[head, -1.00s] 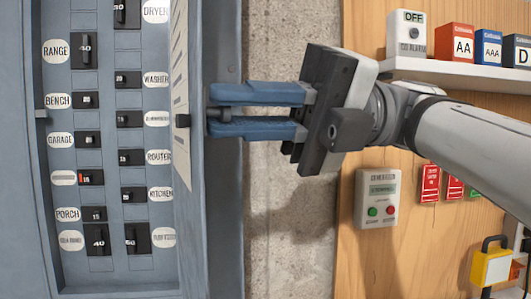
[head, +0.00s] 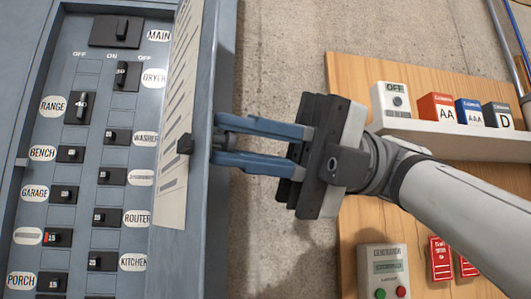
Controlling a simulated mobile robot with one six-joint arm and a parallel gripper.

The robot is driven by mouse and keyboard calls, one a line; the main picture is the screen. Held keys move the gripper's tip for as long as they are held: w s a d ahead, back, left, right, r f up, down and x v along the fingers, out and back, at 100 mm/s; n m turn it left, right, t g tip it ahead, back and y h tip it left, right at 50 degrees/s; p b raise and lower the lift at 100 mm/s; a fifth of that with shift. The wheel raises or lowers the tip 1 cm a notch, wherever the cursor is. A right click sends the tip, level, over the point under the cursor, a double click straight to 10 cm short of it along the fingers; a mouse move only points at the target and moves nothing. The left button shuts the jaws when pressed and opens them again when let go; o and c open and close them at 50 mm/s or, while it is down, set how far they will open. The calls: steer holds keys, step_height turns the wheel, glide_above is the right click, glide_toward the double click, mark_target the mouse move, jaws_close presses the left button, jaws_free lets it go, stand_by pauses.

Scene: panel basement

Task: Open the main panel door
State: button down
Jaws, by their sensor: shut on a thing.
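The main panel door (head: 209,120) is a grey-blue metal door standing open, seen nearly edge-on, with a paper chart (head: 180,130) on its inner face. A dark latch (head: 186,144) sits at the door's edge. My gripper (head: 218,141) reaches in from the right, its blue fingers shut on the door handle (head: 217,142), which is mostly hidden between the fingertips. The panel (head: 75,140) is exposed to the left, with rows of black breakers and white labels such as MAIN, DRYER, RANGE and BENCH.
Right of the door is bare concrete wall (head: 285,50). A generator control box (head: 384,268) and red tags (head: 440,258) are below my arm.

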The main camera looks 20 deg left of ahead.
steer(key=shift+s+f, duration=0.1)
steer(key=shift+f, duration=0.1)
steer(key=c, duration=1.8)
jaws_free()
steer(key=shift+c, duration=0.2)
steer(key=o, duration=0.3)
steer(key=shift+s+d, duration=0.15)
steer(key=shift+s, duration=0.05)
steer(key=shift+o, duration=0.7)
steer(key=shift+w, duration=0.1)
steer(key=shift+w, duration=0.1)
